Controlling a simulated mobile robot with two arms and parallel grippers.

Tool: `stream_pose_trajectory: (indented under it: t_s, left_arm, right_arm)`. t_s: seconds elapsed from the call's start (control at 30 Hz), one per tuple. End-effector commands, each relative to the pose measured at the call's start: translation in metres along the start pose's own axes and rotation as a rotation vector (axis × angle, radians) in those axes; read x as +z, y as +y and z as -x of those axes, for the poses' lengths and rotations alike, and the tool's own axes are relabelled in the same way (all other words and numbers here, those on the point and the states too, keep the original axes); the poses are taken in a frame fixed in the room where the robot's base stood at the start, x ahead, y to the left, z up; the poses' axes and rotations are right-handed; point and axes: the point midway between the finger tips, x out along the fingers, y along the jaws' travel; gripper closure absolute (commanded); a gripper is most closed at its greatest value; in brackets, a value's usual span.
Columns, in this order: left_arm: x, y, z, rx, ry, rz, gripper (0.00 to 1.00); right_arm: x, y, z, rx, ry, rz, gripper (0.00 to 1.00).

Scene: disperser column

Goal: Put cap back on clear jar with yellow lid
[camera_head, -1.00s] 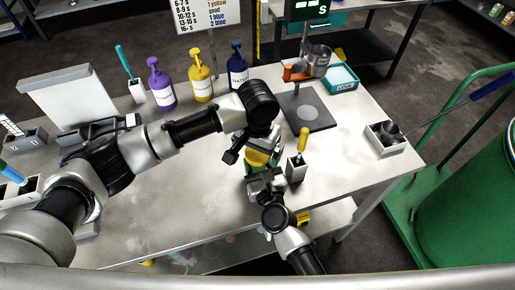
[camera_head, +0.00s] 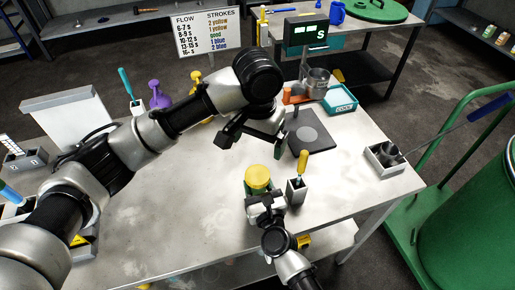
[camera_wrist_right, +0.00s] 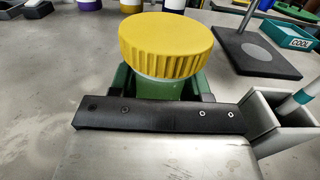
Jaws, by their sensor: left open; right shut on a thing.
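The yellow lid (camera_head: 258,176) sits level on top of the jar, seen close in the right wrist view (camera_wrist_right: 166,42). A pale strip of the clear jar (camera_wrist_right: 168,78) shows under the lid's ribbed rim; the rest is hidden behind my gripper. I cannot tell how tightly the lid is seated. My right gripper (camera_head: 262,197) is shut around the jar body below the lid; its green-padded fingers flank the jar in the right wrist view (camera_wrist_right: 168,92). My left gripper (camera_head: 252,146) is open and empty, raised above and behind the lid, apart from it.
A holder with a yellow-handled tool (camera_head: 301,164) stands just right of the jar. The table's front left is clear.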

Motion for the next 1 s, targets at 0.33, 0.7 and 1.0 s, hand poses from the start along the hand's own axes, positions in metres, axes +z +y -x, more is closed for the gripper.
stream_pose_trajectory:
  t_s: [0.33, 0.7, 1.0]
  left_arm:
    - [0.0, 0.0, 0.002, 0.0, 0.0, 0.0, 0.03]
    - [0.0, 0.0, 0.001, 0.0, 0.0, 0.0, 0.03]
    - [0.0, 0.0, -0.006, 0.0, 0.0, 0.0, 0.03]
  right_arm:
    - [0.0, 0.0, 0.0, 0.0, 0.0, 0.0, 0.44]
    - [0.0, 0.0, 0.0, 0.0, 0.0, 0.0, 0.23]
    - [-0.003, 0.0, 0.035, 0.0, 0.003, -0.001, 0.23]
